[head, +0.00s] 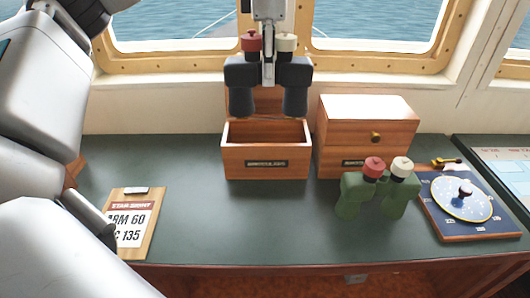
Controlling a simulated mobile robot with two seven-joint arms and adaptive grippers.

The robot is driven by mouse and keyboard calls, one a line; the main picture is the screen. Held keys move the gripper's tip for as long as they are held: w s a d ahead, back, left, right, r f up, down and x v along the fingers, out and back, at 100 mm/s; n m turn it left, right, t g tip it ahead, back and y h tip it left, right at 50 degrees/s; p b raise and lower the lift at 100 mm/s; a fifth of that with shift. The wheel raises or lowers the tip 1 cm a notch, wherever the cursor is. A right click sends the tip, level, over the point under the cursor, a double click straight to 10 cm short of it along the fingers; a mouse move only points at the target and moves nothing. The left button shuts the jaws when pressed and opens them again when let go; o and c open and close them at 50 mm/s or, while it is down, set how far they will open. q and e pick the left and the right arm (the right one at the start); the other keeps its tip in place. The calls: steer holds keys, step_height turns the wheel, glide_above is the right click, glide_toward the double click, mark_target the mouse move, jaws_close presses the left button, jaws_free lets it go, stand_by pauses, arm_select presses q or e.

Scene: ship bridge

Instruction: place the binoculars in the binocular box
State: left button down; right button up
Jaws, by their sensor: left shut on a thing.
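My left gripper (268,68) comes down from the top middle and is shut on dark navy binoculars (240,76) at the middle, between their two barrels. The binoculars hang upright, with one red and one cream eyepiece on top. They are above an open wooden box (265,163) with a label on its front; the inside that shows is empty. Its raised lid is partly hidden behind the binoculars. Green binoculars (349,195), also with red and cream eyepieces, stand on the desk to the right. My right gripper is not in view.
A closed wooden box (394,150) with a brass knob stands right of the open box. A blue board with a round dial (462,196) lies at the far right. A clipboard sign (133,222) lies at the left. The green desk (240,222) is clear in front.

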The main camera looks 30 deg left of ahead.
arm_select(q)
steer(key=w+a+f+p, duration=0.1)
steer(key=w+a+p, duration=0.2)
steer(key=w, duration=0.3)
glide_toward(266, 133)
steer(key=s+f, duration=0.1)
steer(key=f, duration=0.1)
steer(key=s+d+f, duration=0.1)
steer(key=f, duration=0.1)
steer(key=s+d+f, duration=0.1)
steer(key=f, duration=0.1)
steer(key=shift+s+d+f, duration=0.25)
steer(key=shift+s+f, duration=0.05)
steer(key=shift+s, duration=0.1)
steer(key=shift+f, duration=0.1)
steer(key=c, duration=2.2)
jaws_free()
steer(key=shift+s+f, duration=0.1)
steer(key=shift+f, duration=0.05)
steer(key=shift+o, duration=1.4)
step_height(266, 133, up, 12)
steer(key=shift+r+b, duration=0.2)
steer(key=shift+b, duration=0.2)
